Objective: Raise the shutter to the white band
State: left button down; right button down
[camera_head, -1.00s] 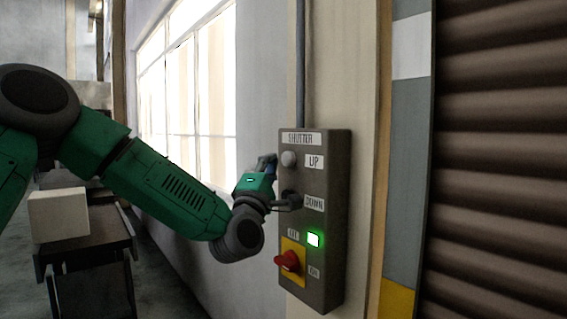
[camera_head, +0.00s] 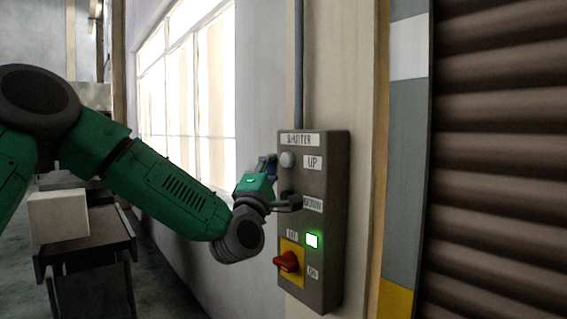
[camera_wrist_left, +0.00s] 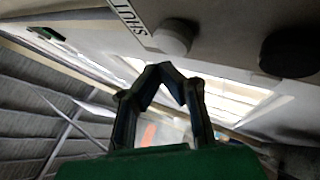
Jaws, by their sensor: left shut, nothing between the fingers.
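The brown slatted shutter (camera_head: 495,165) fills the right side of the head view; its bottom edge is out of sight. The white band (camera_head: 409,47) is on the grey post beside it. The dark control box (camera_head: 325,225) carries a pale UP button (camera_head: 288,159) and a dark DOWN button, partly hidden in the head view but clear in the left wrist view (camera_wrist_left: 290,52). My left gripper (camera_head: 270,161) is shut and empty, its tips close beside the UP button. In the left wrist view its fingertips (camera_wrist_left: 163,68) meet just below that button (camera_wrist_left: 173,37); contact cannot be told.
A green lamp (camera_head: 312,240) glows on the box above a red rotary switch (camera_head: 288,261) on a yellow plate. A conduit (camera_head: 299,65) runs up the wall. A pale carton (camera_head: 58,215) rests on a dark bench (camera_head: 110,240) at the left.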

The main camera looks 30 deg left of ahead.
pick_arm(q)
jog(key=shift+w+d, duration=0.1)
jog(key=shift+d, duration=0.2)
jog(key=shift+w+d+r+b, duration=0.1)
jog(key=shift+w+d+b, duration=0.05)
jog(key=shift+w+b, duration=0.15)
jog(key=shift+s, duration=0.1)
